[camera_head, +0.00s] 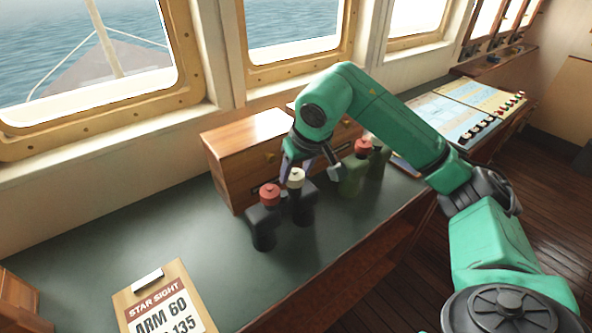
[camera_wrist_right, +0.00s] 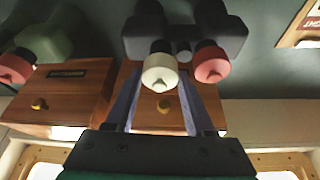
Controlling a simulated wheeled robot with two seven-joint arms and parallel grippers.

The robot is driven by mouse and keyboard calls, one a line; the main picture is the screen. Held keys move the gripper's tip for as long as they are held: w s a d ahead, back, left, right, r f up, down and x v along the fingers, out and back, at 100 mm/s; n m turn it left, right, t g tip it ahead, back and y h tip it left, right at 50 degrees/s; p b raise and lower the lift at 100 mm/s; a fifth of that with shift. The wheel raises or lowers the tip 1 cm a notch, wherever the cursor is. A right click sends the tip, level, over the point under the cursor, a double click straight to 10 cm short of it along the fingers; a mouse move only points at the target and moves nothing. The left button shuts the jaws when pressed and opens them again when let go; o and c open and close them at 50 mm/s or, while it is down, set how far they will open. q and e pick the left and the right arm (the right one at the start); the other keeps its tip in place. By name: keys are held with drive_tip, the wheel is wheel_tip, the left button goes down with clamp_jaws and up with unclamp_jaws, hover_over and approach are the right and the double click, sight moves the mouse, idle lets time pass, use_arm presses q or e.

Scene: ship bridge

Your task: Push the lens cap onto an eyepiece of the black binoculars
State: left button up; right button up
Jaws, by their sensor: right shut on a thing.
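The black binoculars (camera_head: 264,226) stand upright on the dark green counter, eyepieces up. A red cap (camera_head: 270,194) covers their left eyepiece in the head view. A white lens cap (camera_head: 296,178) is at the other eyepiece; I cannot tell how far down it sits. My right gripper (camera_head: 304,166) is shut on the white cap. In the right wrist view the white cap (camera_wrist_right: 160,73) lies between the two fingers, lined up with one barrel of the black binoculars (camera_wrist_right: 185,32); the red cap (camera_wrist_right: 211,63) is beside it. My left gripper is not in view.
Green binoculars (camera_head: 352,177) with a red cap (camera_head: 362,147) stand close to the right. A wooden drawer box (camera_head: 232,150) is just behind. A clipboard (camera_head: 160,300) lies front left, and a chart (camera_head: 450,115) lies far right.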

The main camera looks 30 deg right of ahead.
drive_tip(key=shift+f, duration=0.3)
idle(0.4)
drive_tip(key=o, duration=1.6)
drive_tip(key=shift+c, duration=0.2)
drive_tip(key=shift+r, duration=0.15)
wheel_tip(320, 180, up, 7)
drive_tip(key=p, duration=0.6)
drive_tip(key=shift+f, duration=0.2)
